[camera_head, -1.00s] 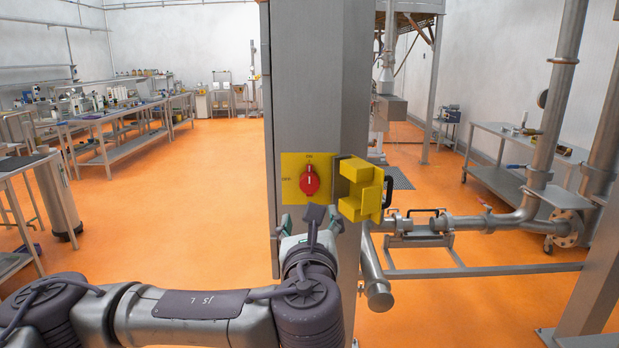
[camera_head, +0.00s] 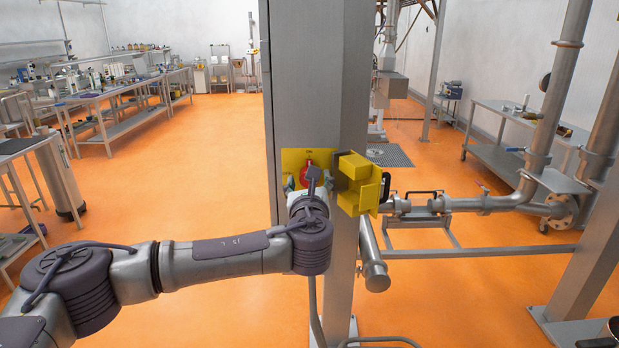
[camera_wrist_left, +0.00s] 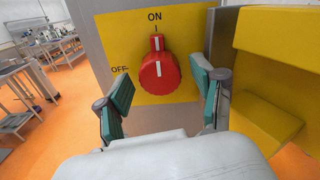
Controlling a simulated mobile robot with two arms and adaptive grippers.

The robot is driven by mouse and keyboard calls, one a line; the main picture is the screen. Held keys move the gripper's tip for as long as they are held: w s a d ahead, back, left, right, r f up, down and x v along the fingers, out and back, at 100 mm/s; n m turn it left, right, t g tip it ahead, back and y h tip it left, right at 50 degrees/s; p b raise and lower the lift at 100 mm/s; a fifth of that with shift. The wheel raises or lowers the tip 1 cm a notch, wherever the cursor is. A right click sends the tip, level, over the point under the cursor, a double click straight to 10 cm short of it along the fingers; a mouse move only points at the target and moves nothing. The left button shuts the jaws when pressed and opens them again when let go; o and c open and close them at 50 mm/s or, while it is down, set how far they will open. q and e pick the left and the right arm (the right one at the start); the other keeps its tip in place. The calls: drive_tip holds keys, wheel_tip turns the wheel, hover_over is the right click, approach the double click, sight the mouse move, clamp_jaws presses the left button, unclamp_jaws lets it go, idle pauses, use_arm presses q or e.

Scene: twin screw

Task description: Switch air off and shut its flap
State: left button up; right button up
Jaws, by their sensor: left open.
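The red switch knob (camera_wrist_left: 160,72) sits on a yellow plate (camera_wrist_left: 110,28) marked ON at the top and OFF at the left. Its white line points up to ON. In the head view the knob (camera_head: 307,170) is partly hidden by my left gripper. The yellow flap (camera_head: 362,185) stands open to the right of the plate. It also shows at the right of the wrist view (camera_wrist_left: 266,80). My left gripper (camera_wrist_left: 165,92) is open and empty, its green-padded fingers on either side of the knob in that view. I cannot tell whether they touch it.
The plate is on a grey metal column (camera_head: 315,75). A black handle (camera_head: 386,188) and steel pipes (camera_head: 470,205) lie to the right of the flap. Workbenches (camera_head: 110,105) stand far left.

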use_arm(q)
drive_tip(key=c, duration=1.1)
drive_tip(key=shift+c, duration=0.2)
drive_tip(key=n+b, duration=1.1)
drive_tip(key=n, duration=0.6)
drive_tip(key=shift+n+b, duration=0.3)
drive_tip(key=shift+n, duration=0.1)
